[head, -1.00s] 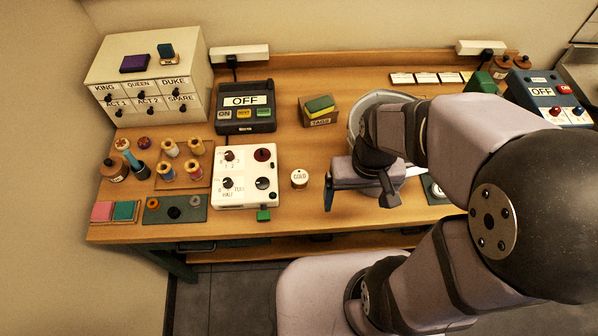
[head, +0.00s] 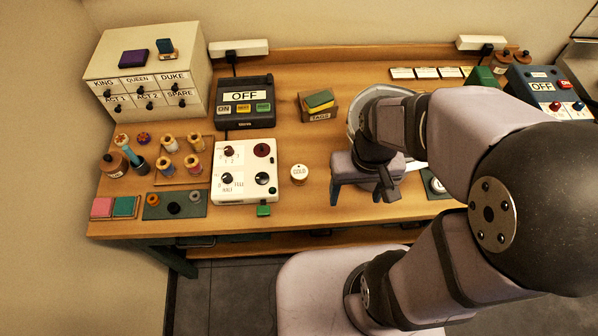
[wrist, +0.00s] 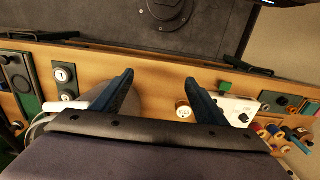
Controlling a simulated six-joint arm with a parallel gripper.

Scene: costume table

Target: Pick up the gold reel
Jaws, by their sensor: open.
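The gold reel (head: 299,174) is a small upright spool with a pale top marked GOLD. It stands alone on the wooden table, right of the white control box. In the wrist view the reel (wrist: 183,109) lies between the lines of the two fingers, close to the right-hand one. My gripper (head: 361,194) is open and empty, to the right of the reel and apart from it. Its two dark blue fingers are spread in the wrist view (wrist: 159,78).
The white control box (head: 244,176) with knobs stands just left of the reel. A round grey bowl (head: 354,118) is partly hidden behind my arm. A tags box (head: 319,114) stands behind the reel. Several thread spools (head: 168,144) are at left. Bare wood surrounds the reel.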

